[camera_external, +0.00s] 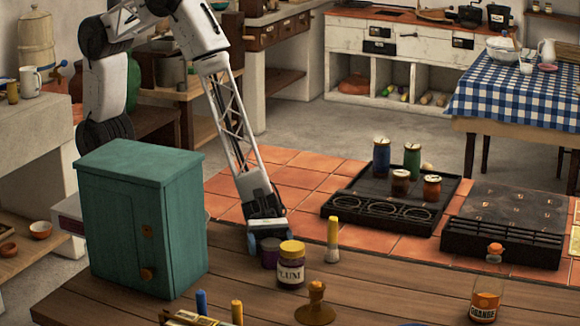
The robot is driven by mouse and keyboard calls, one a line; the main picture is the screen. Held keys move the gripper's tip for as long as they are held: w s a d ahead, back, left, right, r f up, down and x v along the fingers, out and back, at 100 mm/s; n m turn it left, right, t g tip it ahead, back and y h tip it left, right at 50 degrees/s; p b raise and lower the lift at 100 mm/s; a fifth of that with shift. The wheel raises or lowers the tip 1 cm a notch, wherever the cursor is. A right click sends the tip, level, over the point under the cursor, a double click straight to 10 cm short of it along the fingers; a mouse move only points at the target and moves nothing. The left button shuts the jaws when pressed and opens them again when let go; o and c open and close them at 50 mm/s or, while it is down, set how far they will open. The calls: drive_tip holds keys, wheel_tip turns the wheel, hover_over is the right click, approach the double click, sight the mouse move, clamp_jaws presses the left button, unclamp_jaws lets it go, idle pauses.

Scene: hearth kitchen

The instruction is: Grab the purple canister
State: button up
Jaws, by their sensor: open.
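A small dark purple canister (270,256) stands on the wooden table. Its top is hidden by my gripper, and its right side is partly covered by a plum jar. My gripper (267,242) points down at the canister and is open, with its fingers at about the canister's upper part. I cannot tell whether they touch it. The plum jar (291,270) has a yellow lid, a white label and purple contents, and stands just in front and to the right.
A teal cabinet (140,220) stands close on the left. A yellow-topped bottle (332,242) and a brown stamp-like knob (316,303) stand nearby. A black tray (345,210) with several jars lies behind. An orange jar (486,298) stands at right.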

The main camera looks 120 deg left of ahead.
sight(271, 242)
idle(0.3)
drive_tip(key=c, duration=1)
drive_tip(key=shift+r, duration=0.1)
drive_tip(key=shift+r, duration=4.9)
